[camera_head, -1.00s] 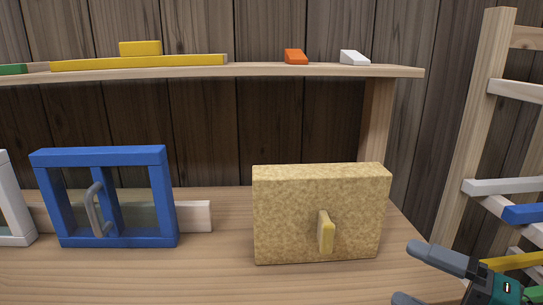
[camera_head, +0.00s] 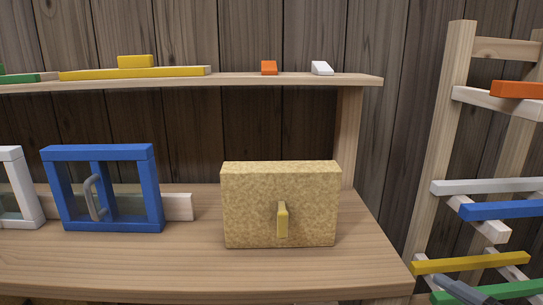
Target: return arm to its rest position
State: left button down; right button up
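A grey finger of one of my grippers (camera_head: 462,291) shows at the bottom right edge of the head view, in front of the rack's lower bars. Most of that gripper is below the frame, so its opening is hidden, and I cannot tell for certain which arm it belongs to. No other gripper shows. The bench top (camera_head: 190,262) carries a tan speckled box (camera_head: 252,212) with a yellow handle (camera_head: 282,219). Nothing touches the box.
A blue frame (camera_head: 152,190) with a grey handle and a white frame (camera_head: 28,190) stand left on the bench. A shelf (camera_head: 230,81) above holds coloured blocks. A wooden rack (camera_head: 440,150) with coloured bars stands at the right. The bench front is clear.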

jog(key=s+f+m+h+p, duration=0.3)
jog(key=f+m+h, duration=0.3)
jog(key=f+m, duration=0.5)
jog(key=s+a+f+m+g+h+p, duration=0.1)
jog(key=s+a+f+m+g+p, duration=0.1)
jog(key=a+f+m, duration=0.5)
jog(key=s+f+g, duration=0.1)
jog(key=s, duration=0.1)
jog(key=shift+s+a+f+g, duration=0.2)
jog(key=shift+s+a+g, duration=0.1)
jog(key=shift+s, duration=0.1)
pick_arm(q)
jog(key=shift+s+a+r+y, duration=0.2)
jog(key=shift+s+a+r, duration=0.1)
jog(key=shift+a+r, duration=0.3)
jog(key=shift+s+a+r+y, duration=0.2)
jog(key=shift+s+a+r, duration=0.1)
jog(key=shift+a+r, duration=0.25)
pick_arm(e)
jog(key=shift+a+f, duration=0.15)
